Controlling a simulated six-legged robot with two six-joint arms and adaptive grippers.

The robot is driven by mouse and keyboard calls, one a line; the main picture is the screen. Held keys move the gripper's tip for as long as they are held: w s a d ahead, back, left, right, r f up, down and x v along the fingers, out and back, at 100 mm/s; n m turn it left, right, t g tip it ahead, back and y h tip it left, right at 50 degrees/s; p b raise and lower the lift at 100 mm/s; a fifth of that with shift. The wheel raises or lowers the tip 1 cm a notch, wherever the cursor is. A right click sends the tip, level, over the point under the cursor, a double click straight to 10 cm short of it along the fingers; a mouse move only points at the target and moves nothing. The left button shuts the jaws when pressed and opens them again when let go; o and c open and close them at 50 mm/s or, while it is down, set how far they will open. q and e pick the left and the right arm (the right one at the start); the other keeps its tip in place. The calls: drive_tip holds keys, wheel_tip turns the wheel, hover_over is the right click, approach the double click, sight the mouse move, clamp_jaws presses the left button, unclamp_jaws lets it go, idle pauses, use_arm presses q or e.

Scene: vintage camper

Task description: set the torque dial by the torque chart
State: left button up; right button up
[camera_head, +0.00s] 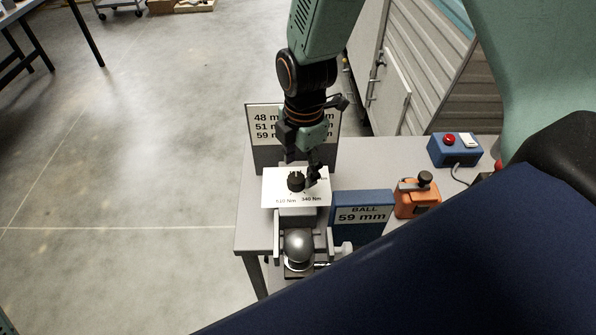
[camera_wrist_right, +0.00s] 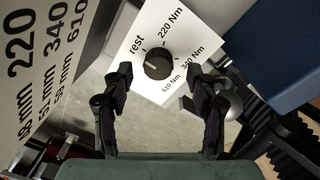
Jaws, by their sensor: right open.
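The torque dial is a black knob (camera_head: 296,181) on a white plate (camera_head: 270,195). In the right wrist view the knob (camera_wrist_right: 158,65) sits among the labels rest, 220 Nm, 340 Nm and 610 Nm. A pale mark on its left side seems to face rest. The torque chart (camera_head: 252,150) stands behind, showing 48, 51 and 59 mm, partly covered by my arm. In the right wrist view the chart (camera_wrist_right: 30,100) shows 220, 340 and 610. My right gripper (camera_head: 312,176) is open, its fingers (camera_wrist_right: 160,82) spread either side of the knob's line, apart from it. My left gripper is not in view.
A grey ball hitch (camera_head: 298,245) is in front of the plate. An orange device (camera_head: 418,198) and a blue button box (camera_head: 455,150) stand right on the grey table (camera_head: 385,155). Open floor lies left.

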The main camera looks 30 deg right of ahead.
sight(296, 180)
drive_tip(key=shift+f, duration=0.75)
drive_tip(key=shift+w+a+f, duration=0.1)
drive_tip(key=shift+f, duration=0.25)
drive_tip(key=shift+a+f, duration=0.3)
drive_tip(key=shift+d, duration=0.15)
